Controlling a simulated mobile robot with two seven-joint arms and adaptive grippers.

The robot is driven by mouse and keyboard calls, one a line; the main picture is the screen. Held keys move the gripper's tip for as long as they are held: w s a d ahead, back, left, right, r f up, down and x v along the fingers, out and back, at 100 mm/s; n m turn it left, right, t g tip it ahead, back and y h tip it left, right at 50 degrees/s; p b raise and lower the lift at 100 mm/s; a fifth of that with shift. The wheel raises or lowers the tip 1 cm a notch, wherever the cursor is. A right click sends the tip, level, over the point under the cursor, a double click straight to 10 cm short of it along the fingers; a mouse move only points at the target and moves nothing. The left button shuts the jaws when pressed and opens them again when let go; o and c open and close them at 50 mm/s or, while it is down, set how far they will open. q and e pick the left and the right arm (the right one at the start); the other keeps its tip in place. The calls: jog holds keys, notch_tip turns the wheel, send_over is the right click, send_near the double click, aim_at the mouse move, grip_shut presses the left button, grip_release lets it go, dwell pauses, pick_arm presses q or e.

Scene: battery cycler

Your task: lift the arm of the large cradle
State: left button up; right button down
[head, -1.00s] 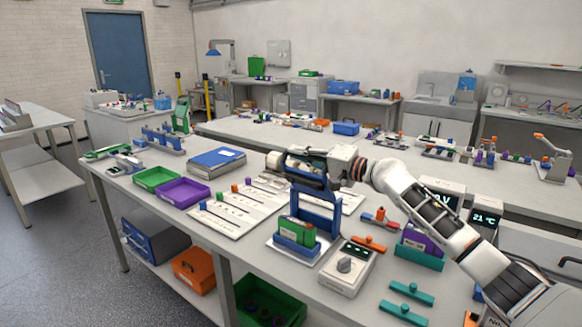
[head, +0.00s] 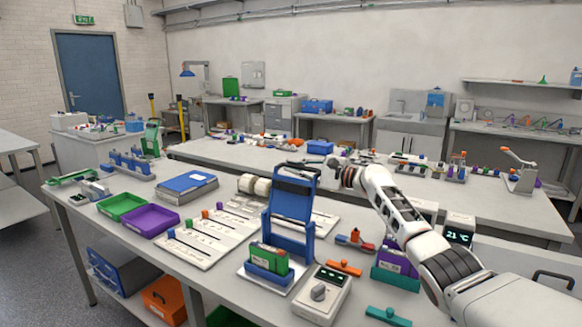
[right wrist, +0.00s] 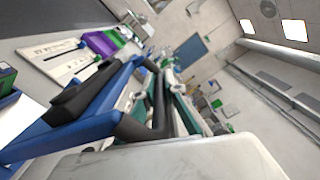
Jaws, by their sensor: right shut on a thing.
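The large cradle (head: 268,280) stands on the near table in the head view, with a green battery block (head: 268,257) in its blue holder. Its blue arm (head: 288,228) stands raised above and behind the block, with a black bar (head: 296,182) across its upper part. My right gripper (head: 322,170) is at the top of this arm, shut on it; its fingertips are largely hidden there. In the right wrist view the blue arm (right wrist: 75,120) runs up close to the dark fingers. My left gripper is not in view.
A grey meter box (head: 322,295) stands just right of the cradle. An orange clamp piece (head: 344,268) and a teal holder (head: 397,276) lie further right. Cream rolls (head: 254,185) and a white board (head: 208,237) are to the left. Green (head: 121,206) and purple trays (head: 150,220) lie beyond.

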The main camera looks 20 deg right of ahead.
jog(key=shift+w+d+f+m+b, duration=0.3)
jog(key=shift+w+d+f+m, duration=0.3)
jog(key=shift+d+m, duration=0.2)
jog(key=c, duration=2.1)
grip_release()
jog(key=shift+w+d+f, duration=0.1)
jog(key=v, duration=1.2)
